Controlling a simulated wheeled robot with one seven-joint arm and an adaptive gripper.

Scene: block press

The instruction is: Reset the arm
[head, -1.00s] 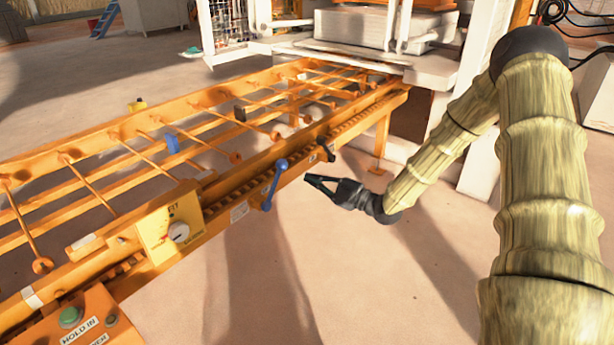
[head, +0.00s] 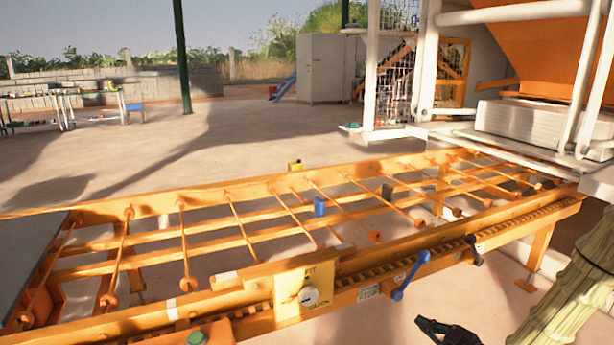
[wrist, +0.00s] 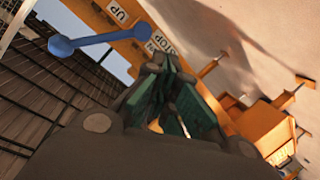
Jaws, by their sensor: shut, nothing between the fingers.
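My gripper (head: 428,328) is at the bottom edge of the head view, right of centre, in front of the orange roller frame. Its dark fingers are shut and empty. In the wrist view my gripper (wrist: 172,72) shows green finger pads close together with nothing between them. My straw-yellow arm (head: 575,300) comes in at the lower right, mostly cut off by the picture edge. A blue lever (head: 411,275) on the frame's front rail is just above and left of my gripper, apart from it. The blue lever (wrist: 95,42) also shows upper left in the wrist view.
The orange roller frame (head: 235,190) spans the middle and runs to the white press (head: 540,125) at right.

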